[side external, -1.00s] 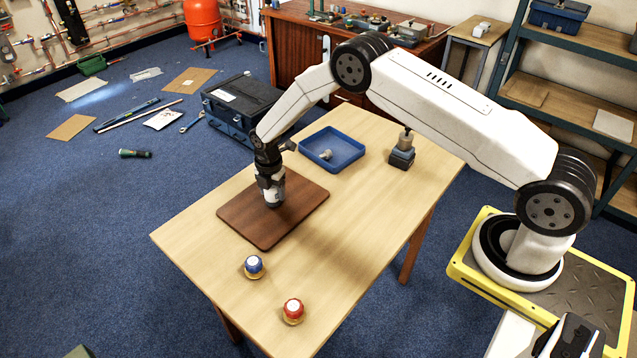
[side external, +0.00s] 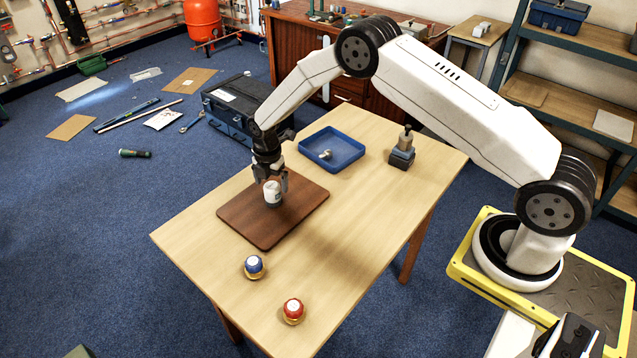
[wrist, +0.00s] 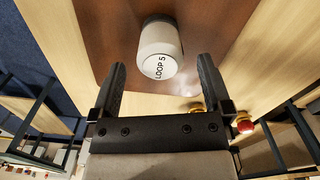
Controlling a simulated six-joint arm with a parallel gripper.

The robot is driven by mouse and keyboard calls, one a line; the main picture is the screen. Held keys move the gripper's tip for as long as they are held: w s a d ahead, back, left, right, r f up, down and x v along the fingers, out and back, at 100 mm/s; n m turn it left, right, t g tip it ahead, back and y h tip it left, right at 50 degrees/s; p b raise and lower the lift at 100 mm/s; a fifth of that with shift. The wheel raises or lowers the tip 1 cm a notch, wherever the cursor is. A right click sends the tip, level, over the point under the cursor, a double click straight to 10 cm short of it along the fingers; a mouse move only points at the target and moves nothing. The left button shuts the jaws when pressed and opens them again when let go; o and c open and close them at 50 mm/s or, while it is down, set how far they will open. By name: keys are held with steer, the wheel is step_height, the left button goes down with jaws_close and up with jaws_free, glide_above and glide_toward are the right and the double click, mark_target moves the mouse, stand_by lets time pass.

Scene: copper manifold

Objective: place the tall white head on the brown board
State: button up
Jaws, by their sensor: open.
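The tall white head (side external: 272,194) stands upright on the brown board (side external: 258,231). In the wrist view the head (wrist: 160,45) shows the lettering "LOOP 5" on its pale end, and the brown board (wrist: 105,30) lies beneath it. My gripper (side external: 271,181) is open, just above the head in the side view. In the wrist view the two fingers of my gripper (wrist: 160,75) are spread apart, with the head beyond their tips and clear of both.
A blue-capped valve (side external: 254,266) and a red-capped valve (side external: 293,310) stand at the table's front. A blue tray (side external: 350,158) with a small fitting lies behind the board. A grey and blue device (side external: 402,152) stands at the table's right rear.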

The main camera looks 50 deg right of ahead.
mark_target(271, 185)
step_height(271, 185, up, 9)
steer(key=shift+f, duration=0.15)
stand_by(0.6)
steer(key=s+r+m+t, duration=0.1)
steer(key=s+r+m, duration=0.3)
steer(key=s+m, duration=0.6)
steer(key=s+r+m+t, duration=0.1)
steer(key=s+r+m, duration=0.4)
steer(key=s+m, duration=0.6)
steer(key=s+d, duration=0.1)
steer(key=s, duration=0.5)
steer(key=shift+r+t, duration=0.2)
steer(key=shift+t, duration=0.1)
